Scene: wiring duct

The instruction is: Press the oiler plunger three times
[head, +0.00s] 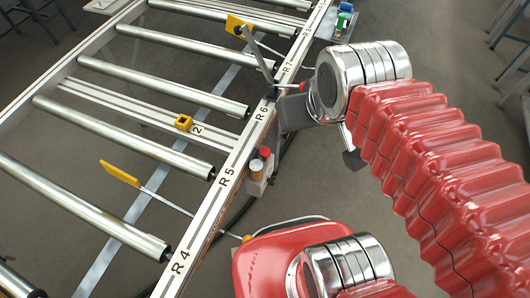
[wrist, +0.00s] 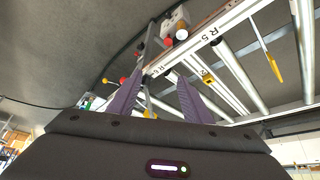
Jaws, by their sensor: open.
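The oiler (head: 256,178) is a small pale box on the side of the conveyor rail near the R5 mark. It carries an amber cup (head: 256,166) and a red-topped plunger (head: 265,152). In the wrist view, the red plunger top (wrist: 182,34) shows beyond the fingertips, in the upper middle, with the amber part beside it. My gripper (wrist: 161,80) is open, its two purple fingers apart with nothing held between them. In the head view, my wrist is above and right of the oiler, apart from it; the fingers are mostly hidden there.
The roller conveyor (head: 150,125) fills the left side, its rail (head: 215,205) marked R4 to R7. Yellow flags on rods (head: 120,173) stick out around the rail. A yellow block (head: 183,122) sits on a crossbar. Open floor lies right of the rail.

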